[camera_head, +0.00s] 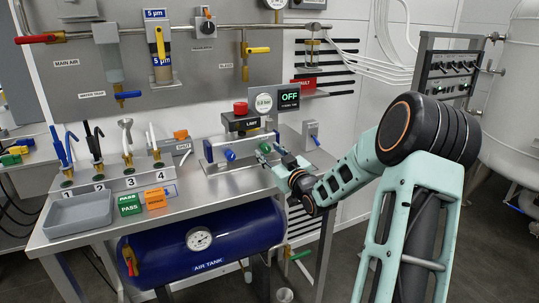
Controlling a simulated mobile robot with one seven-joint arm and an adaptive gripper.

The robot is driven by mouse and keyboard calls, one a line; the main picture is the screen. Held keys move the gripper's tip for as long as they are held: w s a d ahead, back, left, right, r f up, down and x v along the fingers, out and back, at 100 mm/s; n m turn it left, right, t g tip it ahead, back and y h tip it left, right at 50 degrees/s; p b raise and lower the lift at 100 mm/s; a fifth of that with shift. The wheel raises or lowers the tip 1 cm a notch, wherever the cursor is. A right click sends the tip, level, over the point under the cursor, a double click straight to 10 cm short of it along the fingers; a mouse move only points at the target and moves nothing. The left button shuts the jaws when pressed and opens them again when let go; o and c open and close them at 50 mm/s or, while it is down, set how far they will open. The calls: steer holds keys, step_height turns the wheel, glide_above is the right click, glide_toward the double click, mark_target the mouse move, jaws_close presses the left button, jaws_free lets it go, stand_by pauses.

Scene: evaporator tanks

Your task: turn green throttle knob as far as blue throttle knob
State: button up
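The blue throttle knob (230,155) sticks out of the front of a grey valve block (213,150) on the steel bench. The green throttle knob (265,148) is to its right on the same block, partly hidden by my gripper. My gripper (267,157) reaches in from the right, with its fingertips at the green knob. The fingers are too small to tell whether they touch or close on it. The turn angle of either knob is too small to read.
A LIMIT box with a red button (240,108), a round gauge (263,102) and an OFF display (289,97) stand behind the block. A small grey box (310,134) is to the right. A grey tray (78,213) and green PASS block (130,204) lie left.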

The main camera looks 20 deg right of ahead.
jaws_close()
stand_by(0.3)
steer(key=m+p, duration=0.2)
steer(key=m, duration=0.2)
steer(key=shift+r, duration=0.1)
steer(key=shift+a+m+p, duration=0.15)
steer(key=shift+m+p, duration=0.95)
steer(key=shift+m, duration=1.6)
jaws_free()
